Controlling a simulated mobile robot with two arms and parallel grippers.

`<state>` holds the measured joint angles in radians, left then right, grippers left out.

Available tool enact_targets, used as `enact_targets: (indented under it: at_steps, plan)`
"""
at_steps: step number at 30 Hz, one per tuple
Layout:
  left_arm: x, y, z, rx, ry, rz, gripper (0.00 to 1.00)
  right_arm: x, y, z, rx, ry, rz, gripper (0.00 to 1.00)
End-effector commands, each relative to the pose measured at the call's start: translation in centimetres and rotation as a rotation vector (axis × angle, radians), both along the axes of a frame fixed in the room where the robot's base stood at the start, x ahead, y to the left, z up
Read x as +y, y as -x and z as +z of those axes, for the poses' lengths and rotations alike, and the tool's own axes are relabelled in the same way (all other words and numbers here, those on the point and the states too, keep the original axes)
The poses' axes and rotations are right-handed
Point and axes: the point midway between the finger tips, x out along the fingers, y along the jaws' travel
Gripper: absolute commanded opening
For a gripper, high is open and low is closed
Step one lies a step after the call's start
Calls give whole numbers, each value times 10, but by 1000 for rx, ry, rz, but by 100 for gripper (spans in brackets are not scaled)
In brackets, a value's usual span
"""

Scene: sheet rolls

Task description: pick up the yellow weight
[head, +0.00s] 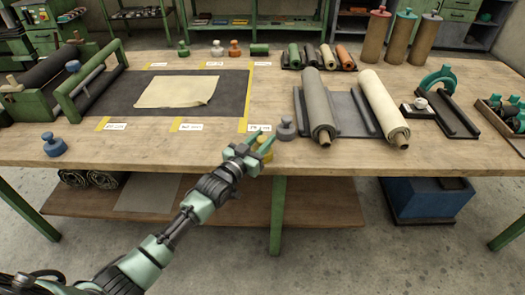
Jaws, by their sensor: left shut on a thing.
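The yellow weight (264,146) is at the front edge of the wooden table, partly hidden by my left gripper. My left gripper (254,147) reaches up from the lower left and is shut on the yellow weight. I cannot tell whether the weight touches the table or is just above it. My right gripper is not in view.
A grey weight (286,129) stands close to the right of the yellow one. A blue weight (54,145) is at the table's left front. A dark mat (228,90) bears a cream sheet (176,92). Grey (318,103) and cream (384,108) rolls lie to the right.

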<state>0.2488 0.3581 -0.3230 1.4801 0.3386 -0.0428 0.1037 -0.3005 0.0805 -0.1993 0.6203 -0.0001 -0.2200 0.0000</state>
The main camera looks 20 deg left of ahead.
Motion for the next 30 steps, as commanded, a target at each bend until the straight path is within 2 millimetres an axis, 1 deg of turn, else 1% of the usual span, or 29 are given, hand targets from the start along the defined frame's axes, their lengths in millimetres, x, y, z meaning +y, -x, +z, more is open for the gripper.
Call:
enact_targets:
  at_steps: [26,27,30]
  plan:
    - [0,0,-1,2,0,0,0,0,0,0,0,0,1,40]
    - [0,-1,5,-11,3,-1,0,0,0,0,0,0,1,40]
    - [0,-1,5,-11,3,-1,0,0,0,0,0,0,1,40]
